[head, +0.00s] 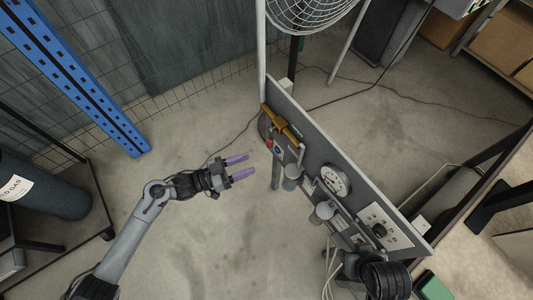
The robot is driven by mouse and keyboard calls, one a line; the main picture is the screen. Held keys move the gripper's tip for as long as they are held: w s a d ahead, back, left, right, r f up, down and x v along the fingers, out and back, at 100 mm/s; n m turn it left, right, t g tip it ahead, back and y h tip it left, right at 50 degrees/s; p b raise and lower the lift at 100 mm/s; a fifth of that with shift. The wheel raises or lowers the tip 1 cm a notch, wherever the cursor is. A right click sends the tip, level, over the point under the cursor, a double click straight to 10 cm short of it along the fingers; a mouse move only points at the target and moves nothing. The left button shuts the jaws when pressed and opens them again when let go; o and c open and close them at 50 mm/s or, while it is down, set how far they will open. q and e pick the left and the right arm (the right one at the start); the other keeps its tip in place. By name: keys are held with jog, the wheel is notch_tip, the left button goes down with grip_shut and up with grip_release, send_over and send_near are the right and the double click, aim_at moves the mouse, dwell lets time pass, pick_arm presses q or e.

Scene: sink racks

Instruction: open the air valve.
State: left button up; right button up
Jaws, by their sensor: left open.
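A grey panel (315,138) stands upright on a post right of centre and carries air fittings. A brass-yellow bar-shaped handle (282,122) sits at its upper left end, with a small red part (269,144) just below. I cannot tell which of these is the air valve. My left gripper (251,165) has purple fingers, open and empty. It points right toward the panel's left end, apart from the handle and red part, lower left of them. My right gripper's fingers do not show.
A round gauge (334,180), cup-like bowls and a socket plate (384,228) line the panel. A wire-caged fan (310,12) is behind it. A workbench (490,240) stands right, a dark gas cylinder (45,185) left. The floor around my left arm is clear.

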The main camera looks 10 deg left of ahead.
pick_arm(q)
jog(key=m+b, duration=0.1)
jog(key=b, duration=0.6)
send_near(270, 142)
notch_tip(270, 142, down, 3)
jog(key=b+x, duration=0.1)
jog(key=x, duration=0.2)
jog(key=b+x, duration=0.1)
jog(key=x, duration=0.2)
jog(key=w+b+x, duration=0.1)
jog(key=x, duration=0.2)
jog(key=shift+w+a+r+b, duration=0.1)
jog(key=shift+r+b, duration=0.2)
jog(key=shift+b, duration=0.1)
jog(key=shift+w+d, duration=0.25)
jog(key=shift+d, duration=0.25)
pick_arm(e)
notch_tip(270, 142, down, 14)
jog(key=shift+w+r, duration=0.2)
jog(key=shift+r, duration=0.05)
pick_arm(q)
grip_shut()
